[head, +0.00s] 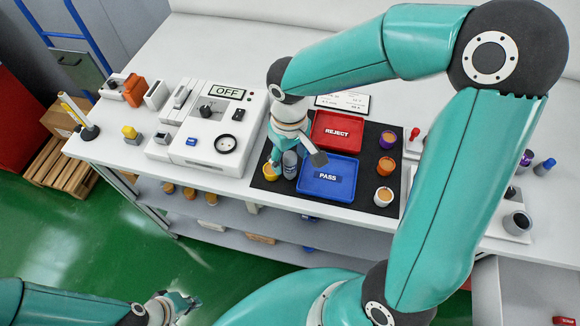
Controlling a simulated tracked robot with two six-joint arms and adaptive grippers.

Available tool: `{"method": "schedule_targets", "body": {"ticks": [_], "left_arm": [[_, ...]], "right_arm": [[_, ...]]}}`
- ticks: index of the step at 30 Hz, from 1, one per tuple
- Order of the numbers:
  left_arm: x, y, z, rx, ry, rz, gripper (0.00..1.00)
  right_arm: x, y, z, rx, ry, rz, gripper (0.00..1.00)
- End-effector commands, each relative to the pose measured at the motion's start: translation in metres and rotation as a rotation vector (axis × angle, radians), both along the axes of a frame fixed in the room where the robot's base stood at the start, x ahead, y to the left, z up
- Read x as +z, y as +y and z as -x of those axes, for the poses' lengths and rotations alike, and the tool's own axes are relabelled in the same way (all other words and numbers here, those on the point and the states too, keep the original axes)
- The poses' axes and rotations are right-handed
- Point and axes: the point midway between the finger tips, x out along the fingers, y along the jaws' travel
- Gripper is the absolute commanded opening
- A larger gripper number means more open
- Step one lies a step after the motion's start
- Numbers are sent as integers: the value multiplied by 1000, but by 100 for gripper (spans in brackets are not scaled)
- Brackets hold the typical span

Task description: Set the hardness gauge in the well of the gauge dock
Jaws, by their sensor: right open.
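My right gripper (297,158) reaches down over the left part of the black mat, fingers apart. A grey upright cylinder (290,168) stands under and between its fingers; it may be the hardness gauge, but I cannot tell for certain. The fingers partly hide it, and I see no grip on it. The gauge dock is not clearly identifiable; a white block with a dark grey round holder (517,222) stands at the right end of the bench. My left gripper (182,302) is low at the bottom left, away from the bench, with its fingers parted and empty.
A red REJECT tray (336,117) and a blue PASS tray (312,187) lie on the mat (366,205). Cups stand along the mat's right side, and a yellow-topped cup (270,172) at its left. A white machine reading OFF (205,155) stands left. My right arm hides bench parts.

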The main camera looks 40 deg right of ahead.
Motion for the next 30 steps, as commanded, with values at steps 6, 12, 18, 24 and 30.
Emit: {"method": "schedule_targets", "body": {"ticks": [6,12,18,24,30], "left_arm": [[0,0,0,0,0,0,0],[0,0,0,0,0,0,0],[0,0,0,0,0,0,0],[0,0,0,0,0,0,0],[0,0,0,0,0,0,0]], "right_arm": [[0,0,0,0,0,0,37],[1,0,0,0,0,0,3],[1,0,0,0,0,0,0],[1,0,0,1,-1,0,0],[6,0,-1,1,-2,1,0]]}}
